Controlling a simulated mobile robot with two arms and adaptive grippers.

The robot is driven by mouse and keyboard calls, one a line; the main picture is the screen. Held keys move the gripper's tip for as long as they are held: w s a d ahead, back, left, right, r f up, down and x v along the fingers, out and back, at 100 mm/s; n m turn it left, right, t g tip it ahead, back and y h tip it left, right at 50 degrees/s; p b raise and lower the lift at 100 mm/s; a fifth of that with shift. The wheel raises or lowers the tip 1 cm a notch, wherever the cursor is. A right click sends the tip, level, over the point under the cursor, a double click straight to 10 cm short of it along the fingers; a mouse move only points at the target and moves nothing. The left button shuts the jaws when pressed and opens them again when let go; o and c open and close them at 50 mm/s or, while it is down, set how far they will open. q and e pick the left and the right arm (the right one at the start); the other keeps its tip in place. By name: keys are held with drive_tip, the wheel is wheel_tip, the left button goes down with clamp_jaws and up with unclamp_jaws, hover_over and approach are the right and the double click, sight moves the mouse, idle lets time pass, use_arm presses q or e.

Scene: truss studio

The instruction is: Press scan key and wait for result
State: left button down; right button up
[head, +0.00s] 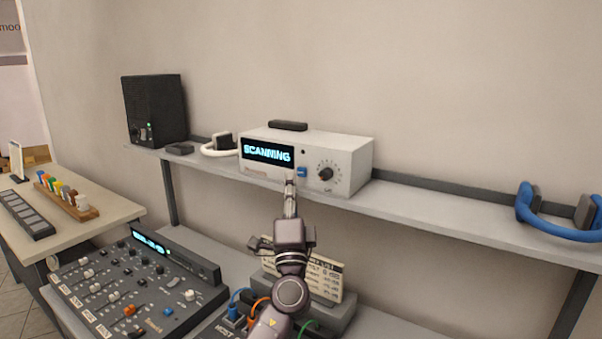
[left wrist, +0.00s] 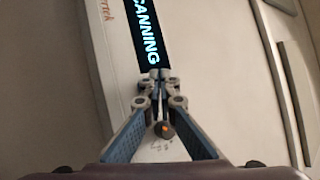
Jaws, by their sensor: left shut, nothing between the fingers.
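The scanner unit (head: 348,158) is a white box on the shelf, with a dark display (head: 267,152) that reads "SCANNING" in cyan letters. The display also shows in the left wrist view (left wrist: 143,40), partly cut off at the top. A blue key (head: 302,172) sits on the front panel, left of a black dial (head: 326,173). My left gripper (head: 291,178) is shut and empty, its fingertips just left of the blue key in the head view; I cannot tell whether they touch it. In the left wrist view the closed fingertips (left wrist: 159,74) hide the key. My right gripper is not in view.
The shelf (head: 430,207) also holds a black speaker (head: 155,109), white headphones (head: 219,147) and blue headphones (head: 556,222). Below stand a mixing console (head: 137,290) and a card with printed text (head: 325,279). The shelf between the scanner and the blue headphones is clear.

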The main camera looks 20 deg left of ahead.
use_arm(q)
drive_tip(key=s, duration=0.4)
drive_tip(key=shift+a+p, duration=0.3)
idle(0.6)
